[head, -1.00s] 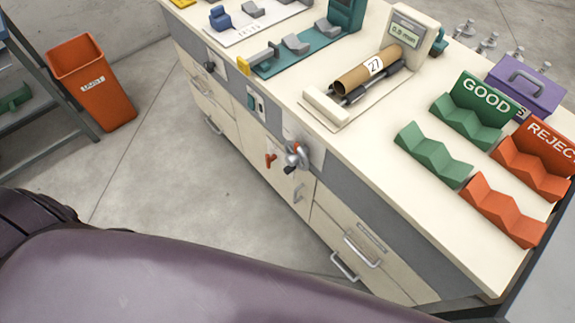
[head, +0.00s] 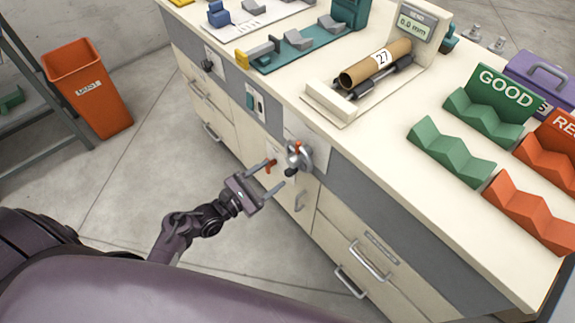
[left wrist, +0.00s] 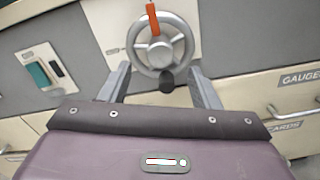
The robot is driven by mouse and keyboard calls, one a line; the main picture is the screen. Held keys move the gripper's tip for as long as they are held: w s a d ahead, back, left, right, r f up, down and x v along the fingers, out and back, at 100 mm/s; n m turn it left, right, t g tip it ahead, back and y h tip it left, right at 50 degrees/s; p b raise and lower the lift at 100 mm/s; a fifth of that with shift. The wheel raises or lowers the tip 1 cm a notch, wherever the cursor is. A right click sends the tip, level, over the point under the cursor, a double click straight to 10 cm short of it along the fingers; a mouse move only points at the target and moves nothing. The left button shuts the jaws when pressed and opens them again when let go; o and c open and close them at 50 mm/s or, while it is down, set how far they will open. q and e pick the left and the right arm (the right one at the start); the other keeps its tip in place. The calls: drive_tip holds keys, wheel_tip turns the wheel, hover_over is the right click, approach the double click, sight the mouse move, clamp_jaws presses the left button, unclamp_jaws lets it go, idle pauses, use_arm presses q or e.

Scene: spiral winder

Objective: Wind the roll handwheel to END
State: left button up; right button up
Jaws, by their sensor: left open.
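The roll handwheel (head: 299,157) is a grey metal wheel on the bench's front panel, with a dark knob at its lower side. In the left wrist view the handwheel (left wrist: 159,62) is straight ahead; an orange pointer (left wrist: 153,18) shows at its top and the black knob (left wrist: 167,82) at its bottom. My left gripper (head: 273,181) is open and empty, in front of and slightly below the wheel. In the left wrist view its fingers (left wrist: 160,88) lie either side of the knob, apart from it. My right gripper is not in view.
On the bench top (head: 328,129), a cardboard roll (head: 376,66) marked 27 rests on rollers by a gauge display (head: 411,27). Green GOOD racks (head: 452,153) and orange racks (head: 528,210) stand at right. An orange bin (head: 90,90) stands at left. Drawer handles (head: 369,262) protrude below.

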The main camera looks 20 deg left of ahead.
sight(290, 163)
use_arm(q)
drive_tip(key=x, duration=0.7)
drive_tip(key=shift+f, duration=0.1)
drive_tip(key=c, duration=1)
